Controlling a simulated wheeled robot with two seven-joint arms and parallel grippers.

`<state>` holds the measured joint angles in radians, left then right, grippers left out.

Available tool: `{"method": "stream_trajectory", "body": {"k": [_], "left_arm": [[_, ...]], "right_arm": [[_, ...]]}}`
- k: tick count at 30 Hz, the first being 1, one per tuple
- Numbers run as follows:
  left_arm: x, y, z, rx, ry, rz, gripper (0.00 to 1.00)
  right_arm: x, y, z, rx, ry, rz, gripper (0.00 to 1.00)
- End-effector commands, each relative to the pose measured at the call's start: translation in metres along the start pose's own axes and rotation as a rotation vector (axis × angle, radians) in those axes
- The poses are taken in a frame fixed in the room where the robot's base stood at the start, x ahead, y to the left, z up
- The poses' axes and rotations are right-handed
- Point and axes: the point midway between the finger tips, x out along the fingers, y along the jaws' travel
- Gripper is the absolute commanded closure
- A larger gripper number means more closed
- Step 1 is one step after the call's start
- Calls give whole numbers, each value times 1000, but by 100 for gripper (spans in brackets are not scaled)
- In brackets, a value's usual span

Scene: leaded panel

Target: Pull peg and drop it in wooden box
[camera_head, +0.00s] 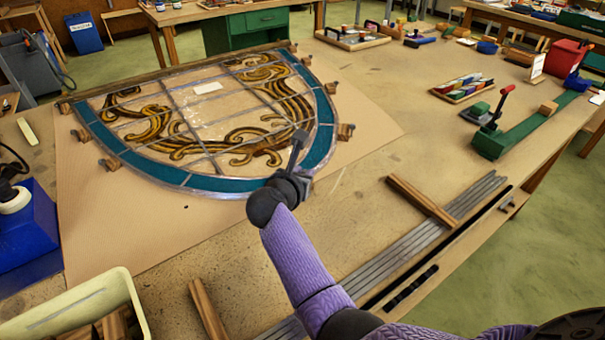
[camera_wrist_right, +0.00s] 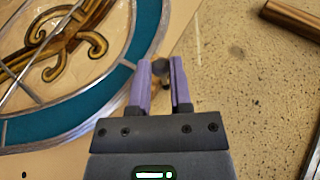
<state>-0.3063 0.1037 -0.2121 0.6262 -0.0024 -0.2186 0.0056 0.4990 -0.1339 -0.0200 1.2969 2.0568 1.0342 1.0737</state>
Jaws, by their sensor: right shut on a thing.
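The leaded panel (camera_head: 322,128) lies on the table, a shield shape with a teal border and amber scrollwork. Small wooden pegs or blocks stand around its edge, such as one at its right side (camera_head: 346,131) and one at its left (camera_head: 81,136). My right gripper (camera_head: 298,140) is over the panel's lower right border. In the right wrist view its purple fingers (camera_wrist_right: 161,68) are shut on a small peg with a dark top and brown lower part (camera_wrist_right: 166,86). A pale box (camera_head: 70,306) with wooden pieces inside stands at the bottom left. My left gripper is out of view.
Metal strips (camera_head: 405,243) and a wooden bar (camera_head: 421,200) lie at the front right. A green tool with a red handle (camera_head: 492,140) stands farther right. A blue container (camera_head: 25,225) stands at the left. The table between panel and strips is mostly clear.

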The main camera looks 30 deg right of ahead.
Motion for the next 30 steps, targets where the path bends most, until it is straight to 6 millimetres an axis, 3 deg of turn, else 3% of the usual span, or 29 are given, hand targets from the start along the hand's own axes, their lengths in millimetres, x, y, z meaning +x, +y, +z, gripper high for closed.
{"method": "stream_trajectory", "body": {"k": [7,20,30], "left_arm": [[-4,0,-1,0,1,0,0],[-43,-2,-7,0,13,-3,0],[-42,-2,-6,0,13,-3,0]], "right_arm": [[-2,0,4,0,0,0,100],[-20,0,48,1,0,0,100],[-19,0,46,-1,0,-1,100]]}}
